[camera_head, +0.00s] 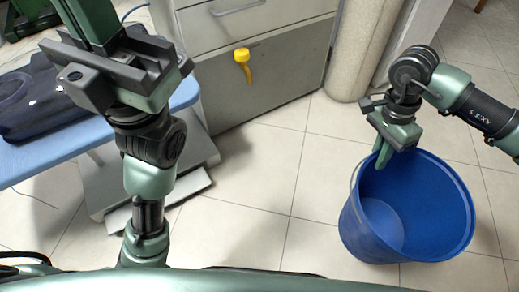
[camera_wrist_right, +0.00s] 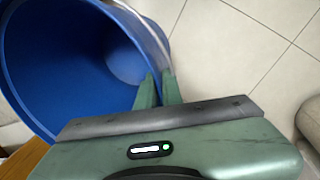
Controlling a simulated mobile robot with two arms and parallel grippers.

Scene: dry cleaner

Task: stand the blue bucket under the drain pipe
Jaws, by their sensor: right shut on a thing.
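The blue bucket (camera_head: 425,190) is at the right in the head view, with its open top facing up and its inside empty. My right gripper (camera_head: 381,156) is shut on the near-wall side of its rim, and the fingers (camera_wrist_right: 158,90) straddle that edge in the right wrist view, where the bucket (camera_wrist_right: 65,60) fills the upper left. I cannot tell whether its base touches the floor. The yellow drain pipe (camera_head: 242,62) sticks out of the grey cabinet front, left of and apart from the bucket. My left gripper (camera_head: 88,18) points up at the upper left; its finger opening is unclear.
The grey cabinet (camera_head: 270,80) with a drawer stands at the back. A pale column (camera_head: 357,50) is to its right. A blue ironing board (camera_head: 60,150) with dark folded clothing (camera_head: 45,100) is at the left. The tiled floor (camera_head: 290,170) below the pipe is clear.

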